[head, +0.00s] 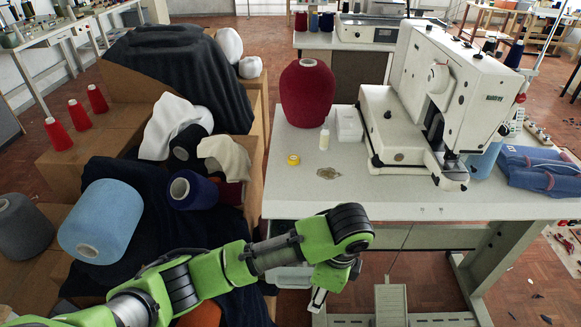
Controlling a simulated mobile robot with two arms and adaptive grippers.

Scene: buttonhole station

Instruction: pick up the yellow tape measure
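The yellow tape measure (293,160) is a small round yellow piece on the white sewing table, left of a small pale bottle. It is in plain view with nothing touching it. My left arm, green and dark grey, reaches in from the bottom left. My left gripper (318,299) points down in front of the table's front edge, apart from the tape measure and nearer to me. Its fingers are small and partly hidden, so I cannot tell whether they are open. My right gripper is not in view.
The table (400,207) also bears a large red yarn cone (307,93), a small bottle (324,138), a white box (349,124), a beige coil (328,173) and a white sewing machine (452,90). Boxes with cloth and yarn cones crowd the left. The table's front strip is clear.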

